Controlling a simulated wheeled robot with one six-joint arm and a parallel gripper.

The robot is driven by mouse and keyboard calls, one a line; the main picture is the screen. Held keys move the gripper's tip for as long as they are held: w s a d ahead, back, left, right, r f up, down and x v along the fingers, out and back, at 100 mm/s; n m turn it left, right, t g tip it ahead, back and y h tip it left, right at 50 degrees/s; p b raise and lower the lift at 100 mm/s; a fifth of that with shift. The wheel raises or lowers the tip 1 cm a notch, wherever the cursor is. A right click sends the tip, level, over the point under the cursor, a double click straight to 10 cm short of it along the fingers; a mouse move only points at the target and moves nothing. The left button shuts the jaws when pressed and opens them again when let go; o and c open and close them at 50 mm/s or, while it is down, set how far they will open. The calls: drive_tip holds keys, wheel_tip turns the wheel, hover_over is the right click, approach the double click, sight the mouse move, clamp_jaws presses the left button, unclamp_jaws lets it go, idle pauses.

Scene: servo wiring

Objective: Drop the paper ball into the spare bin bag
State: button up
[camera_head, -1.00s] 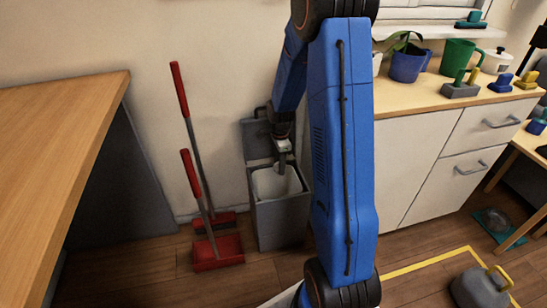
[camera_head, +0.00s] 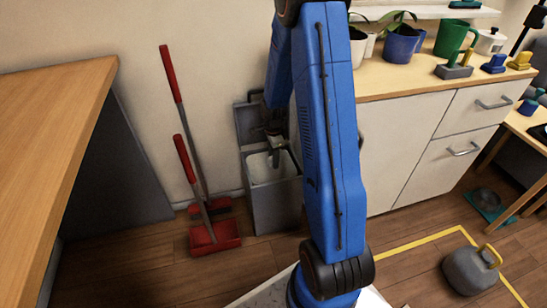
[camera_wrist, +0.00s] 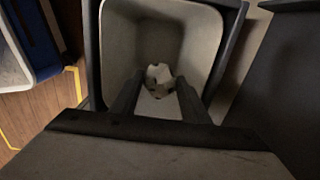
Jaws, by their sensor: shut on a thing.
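The spare bin bag (camera_head: 261,172) is a pale liner inside an open grey bin against the wall. It fills the wrist view (camera_wrist: 203,42) as a light, rounded-square opening. My gripper (camera_head: 276,162) points down at the bin's mouth. In the wrist view my gripper (camera_wrist: 157,88) is shut on the white, crumpled paper ball (camera_wrist: 158,73), which shows between the fingertips against the bag's inside. Its exact height in the bag cannot be told. In the head view the ball cannot be made out.
The grey bin (camera_head: 277,210) has its lid raised behind. A red dustpan (camera_head: 215,238) and red-handled brush stand left of it. A wooden table edge (camera_head: 75,110) is at left, a white cabinet (camera_head: 405,140) at right.

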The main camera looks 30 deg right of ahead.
drive_tip(key=o, duration=1.1)
drive_tip(key=shift+r, duration=0.1)
wheel_tip(320, 180, up, 17)
drive_tip(key=shift+r, duration=0.1)
